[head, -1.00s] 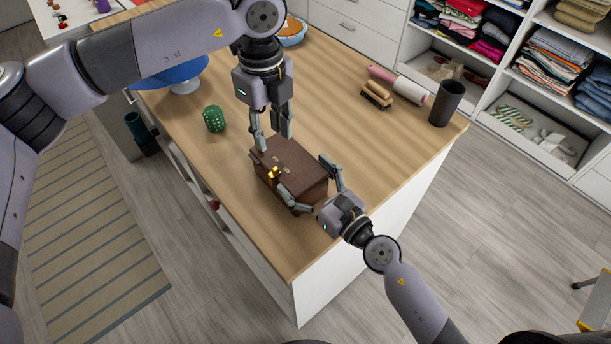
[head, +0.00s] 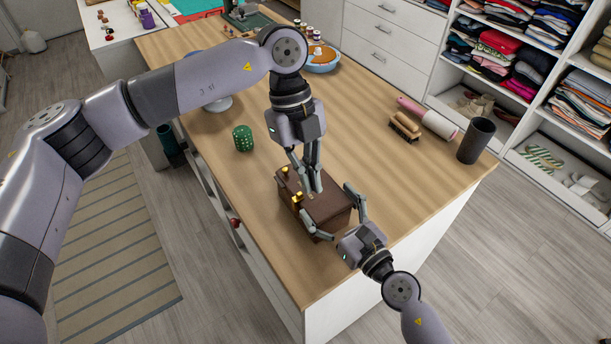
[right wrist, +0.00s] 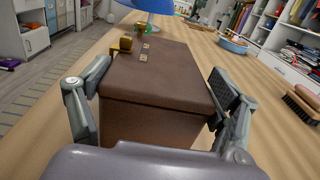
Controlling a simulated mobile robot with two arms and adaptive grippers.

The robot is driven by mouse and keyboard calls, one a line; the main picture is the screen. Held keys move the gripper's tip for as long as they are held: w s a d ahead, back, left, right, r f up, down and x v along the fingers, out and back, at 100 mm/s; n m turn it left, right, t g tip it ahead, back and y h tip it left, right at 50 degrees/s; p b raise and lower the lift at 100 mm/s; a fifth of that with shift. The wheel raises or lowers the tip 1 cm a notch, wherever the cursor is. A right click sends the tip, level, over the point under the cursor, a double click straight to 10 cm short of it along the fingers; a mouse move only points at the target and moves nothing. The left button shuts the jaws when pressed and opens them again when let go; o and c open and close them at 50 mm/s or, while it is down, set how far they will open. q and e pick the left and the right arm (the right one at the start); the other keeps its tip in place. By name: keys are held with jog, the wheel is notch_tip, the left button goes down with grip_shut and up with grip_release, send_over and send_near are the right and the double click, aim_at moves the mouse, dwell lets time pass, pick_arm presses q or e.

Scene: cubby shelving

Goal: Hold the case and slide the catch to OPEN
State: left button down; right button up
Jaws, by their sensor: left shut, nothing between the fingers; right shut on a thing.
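The brown case (head: 328,213) sits near the front edge of the wooden table, its lid down. My right gripper (head: 325,203) is shut on the case, one finger on each side; the right wrist view shows the fingers along the case (right wrist: 155,80). Brass fittings (head: 297,198) sit along the lid's left edge, and brass also shows in the right wrist view (right wrist: 125,43); I cannot tell which is the catch. Two small pale labels (right wrist: 144,57) lie on the lid, too small to read. My left gripper (head: 312,187) is shut and empty above the lid, outside the right wrist view.
A green perforated cup (head: 243,138) stands left of the case. A brush (head: 405,127), a lint roller (head: 430,118) and a dark cylinder (head: 476,140) are at the table's right. A blue bowl (head: 322,62) is at the back. The tabletop around the case is mostly clear.

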aim_at(298, 195)
pick_arm(q)
jog(key=x, duration=0.7)
jog(key=shift+s+f, duration=0.15)
jog(key=shift+f, duration=0.1)
jog(key=w, duration=0.1)
jog(key=w+a, duration=0.1)
jog(key=shift+w+a+f, duration=0.2)
jog(key=shift+w+a, duration=0.35)
jog(key=shift+w, duration=0.1)
jog(key=shift+w+a, duration=0.45)
jog(key=shift+w, duration=0.2)
jog(key=shift+w+a, duration=0.4)
jog(key=shift+w, duration=0.2)
jog(key=s+d, duration=0.2)
jog(key=s, duration=0.1)
jog(key=shift+s+d, duration=0.3)
jog(key=shift+s, duration=0.05)
jog(key=v, duration=1)
